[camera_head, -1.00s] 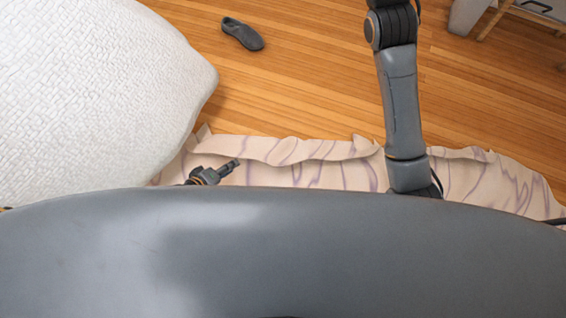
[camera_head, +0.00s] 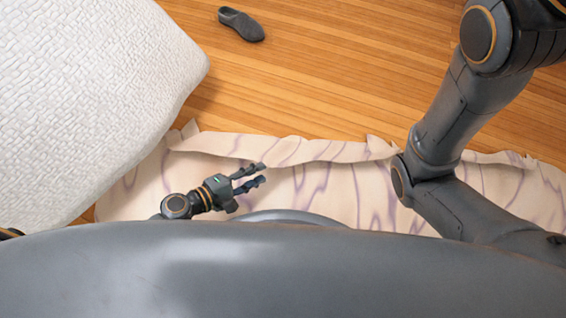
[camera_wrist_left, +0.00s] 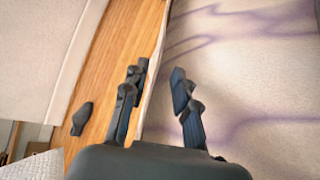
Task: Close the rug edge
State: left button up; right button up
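The cream rug with purple veins (camera_head: 330,190) lies on the wooden floor in the head view, its far edge raised in a wavy curl (camera_head: 290,150). My left gripper (camera_head: 262,174) is open over the left part of the rug, its fingers pointing right, just short of the curled edge in the picture. In the left wrist view, the open fingers (camera_wrist_left: 160,72) stand on either side of the rug's edge line, one over the floor side and one over the rug (camera_wrist_left: 250,90). Contact cannot be told. My right gripper is out of view; only its arm shows at right.
A white textured piece of furniture (camera_head: 80,90) covers the left. A dark shoe (camera_head: 241,24) lies on the bare wood floor (camera_head: 330,70) beyond the rug; it also shows in the left wrist view (camera_wrist_left: 82,118). My own body hides the near part of the rug.

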aim_at(283, 162)
pick_arm(q)
jog(key=b+x, duration=0.1)
jog(key=x, duration=0.8)
jog(key=shift+w+d+f+b, duration=0.15)
jog(key=shift+w+d+b, duration=0.1)
jog(key=shift+b, duration=0.1)
jog(key=shift+c, duration=0.5)
jog(key=shift+s, duration=0.1)
grip_shut()
